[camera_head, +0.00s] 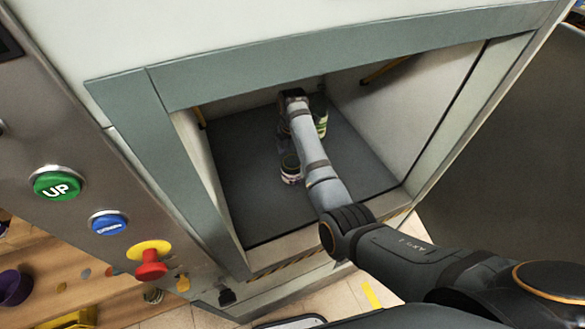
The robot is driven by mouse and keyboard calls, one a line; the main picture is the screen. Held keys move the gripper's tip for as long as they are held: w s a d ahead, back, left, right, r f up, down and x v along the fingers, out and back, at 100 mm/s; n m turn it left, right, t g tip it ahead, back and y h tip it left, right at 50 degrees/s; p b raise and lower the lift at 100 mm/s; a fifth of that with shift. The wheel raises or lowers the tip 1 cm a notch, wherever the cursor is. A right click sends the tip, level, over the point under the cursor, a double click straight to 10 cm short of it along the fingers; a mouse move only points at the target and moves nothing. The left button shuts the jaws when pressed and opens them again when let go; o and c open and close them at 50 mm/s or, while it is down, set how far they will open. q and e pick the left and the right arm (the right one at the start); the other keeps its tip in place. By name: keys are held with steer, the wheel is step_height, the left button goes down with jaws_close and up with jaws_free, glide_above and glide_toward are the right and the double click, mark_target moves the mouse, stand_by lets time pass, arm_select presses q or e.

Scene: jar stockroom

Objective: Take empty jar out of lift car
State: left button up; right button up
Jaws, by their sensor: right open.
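The lift car (240,187) is open in front of me, with a dark floor and pale walls. My right arm reaches deep into it. My right gripper (284,129) is open, pointing down near the back of the car, mostly hidden by its own wrist. One jar (291,170) with dark and light bands stands on the floor left of my forearm. Another jar (321,121), with green and pale bands, stands at the back, just right of my wrist and partly hidden by it. I cannot tell which jar is empty. My left gripper is not in view.
A grey-green frame (190,179) borders the opening, with a striped sill (285,264) at the front. Left of it is a metal panel with a green UP button (57,186), a blue button (108,223) and a red knob (150,265). The left floor of the car is clear.

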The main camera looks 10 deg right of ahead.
step_height(320, 180, down, 3)
steer(key=shift+f, duration=0.2)
steer(key=c, duration=1.4)
